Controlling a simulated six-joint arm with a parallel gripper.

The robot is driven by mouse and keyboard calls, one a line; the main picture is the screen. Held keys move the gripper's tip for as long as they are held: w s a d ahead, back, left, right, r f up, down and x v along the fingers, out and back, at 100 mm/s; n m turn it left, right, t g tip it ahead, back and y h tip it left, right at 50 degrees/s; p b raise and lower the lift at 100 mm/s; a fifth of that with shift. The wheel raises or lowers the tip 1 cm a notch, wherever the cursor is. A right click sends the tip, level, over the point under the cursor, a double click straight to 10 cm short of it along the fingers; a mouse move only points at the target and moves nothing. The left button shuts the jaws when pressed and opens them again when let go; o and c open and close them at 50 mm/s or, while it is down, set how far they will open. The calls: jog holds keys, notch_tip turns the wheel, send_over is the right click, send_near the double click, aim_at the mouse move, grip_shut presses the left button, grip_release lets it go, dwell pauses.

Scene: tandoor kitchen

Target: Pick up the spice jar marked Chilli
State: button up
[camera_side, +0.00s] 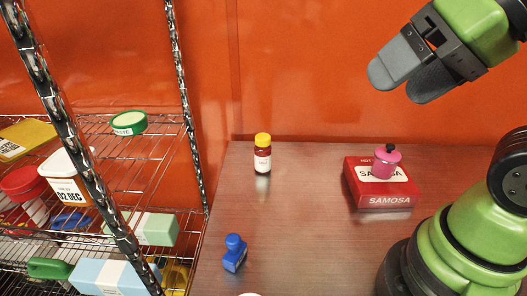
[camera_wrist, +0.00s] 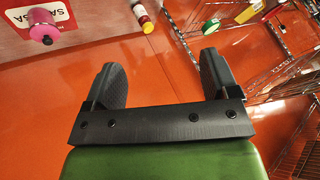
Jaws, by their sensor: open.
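A small spice jar (camera_side: 262,156) with a yellow cap, dark red contents and a white label stands upright on the brown table. Its label is too small to read. It also shows in the wrist view (camera_wrist: 142,14) at the top edge, partly cut off, beyond my fingertips. My gripper (camera_side: 398,82) is open and empty, raised high above the table at the upper right of the side view. In the wrist view its two fingers (camera_wrist: 162,72) are spread apart with nothing between them. The jar is well to the left of and below my gripper in the side view.
A red samosa box (camera_side: 380,198) with a pink lidded pot (camera_side: 387,164) on it sits right of the jar. A blue stamp (camera_side: 235,254) stands nearer the front. A wire rack (camera_side: 125,215) with several containers is at the left. The table around the jar is clear.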

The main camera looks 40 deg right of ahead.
dwell(0.3)
jog(key=shift+c, duration=0.8)
